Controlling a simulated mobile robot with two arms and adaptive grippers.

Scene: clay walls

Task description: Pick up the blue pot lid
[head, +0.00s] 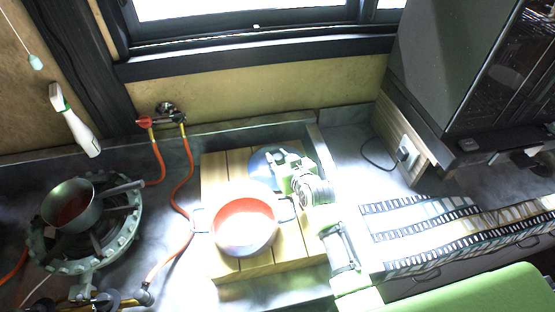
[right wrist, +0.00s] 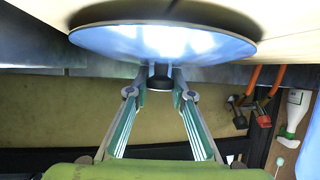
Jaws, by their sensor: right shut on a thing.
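The blue pot lid (head: 261,170) is behind the pot, over the back part of the wooden board, in the head view. My right gripper (head: 281,160) reaches it from the right and partly covers it. In the right wrist view the lid (right wrist: 120,42) is a wide blue disc with a dark knob (right wrist: 159,77). The right gripper (right wrist: 159,93) has its fingertips on either side of that knob, shut on it. Whether the lid touches the board is hard to tell. My left gripper is not in view.
A pot with a red inside (head: 241,211) stands on the wooden board (head: 232,268) just in front of the lid. A saucepan (head: 72,204) sits on a gas burner at the left, with orange hoses (head: 184,190) between.

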